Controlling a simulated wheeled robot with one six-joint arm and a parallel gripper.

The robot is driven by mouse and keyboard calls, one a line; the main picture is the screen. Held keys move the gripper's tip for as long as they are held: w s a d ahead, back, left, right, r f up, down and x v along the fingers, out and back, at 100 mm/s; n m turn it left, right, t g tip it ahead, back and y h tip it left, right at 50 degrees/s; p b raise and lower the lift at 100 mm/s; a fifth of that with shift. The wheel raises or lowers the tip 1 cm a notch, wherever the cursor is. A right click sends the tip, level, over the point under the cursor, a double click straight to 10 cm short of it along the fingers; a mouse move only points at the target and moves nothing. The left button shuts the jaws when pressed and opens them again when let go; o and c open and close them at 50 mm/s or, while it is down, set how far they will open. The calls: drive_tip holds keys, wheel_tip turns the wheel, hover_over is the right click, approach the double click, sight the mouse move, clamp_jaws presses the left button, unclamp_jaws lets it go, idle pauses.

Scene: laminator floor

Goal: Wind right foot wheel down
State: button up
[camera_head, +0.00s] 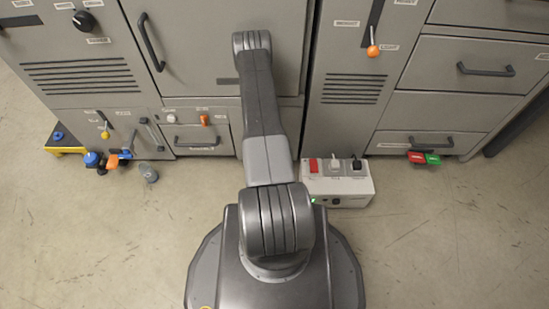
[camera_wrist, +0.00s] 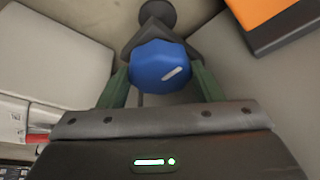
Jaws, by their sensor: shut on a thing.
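In the wrist view my gripper (camera_wrist: 160,75) is shut on a blue faceted wheel (camera_wrist: 158,67) with a white mark on its face. A dark green finger lies on each side of the wheel. The white mark slants up to the right. A dark mount and a round grey foot (camera_wrist: 158,12) show beyond the wheel. In the head view my arm hides the gripper and this wheel. Another blue knob (camera_head: 92,158) shows low at the left cabinet; I cannot tell whether it is a foot wheel.
A white switch box (camera_head: 338,184) stands on the floor right of my arm. An orange-topped block (camera_wrist: 268,18) is at the wrist view's upper right. Grey cabinets (camera_head: 80,75) line the back. Red and green pedals (camera_head: 424,158) are at the right. Open floor (camera_head: 450,240) lies at front right.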

idle(0.4)
drive_tip(key=o, duration=1)
drive_tip(key=p+v, duration=0.4)
drive_tip(key=v, duration=1)
drive_tip(key=shift+a+f, duration=0.1)
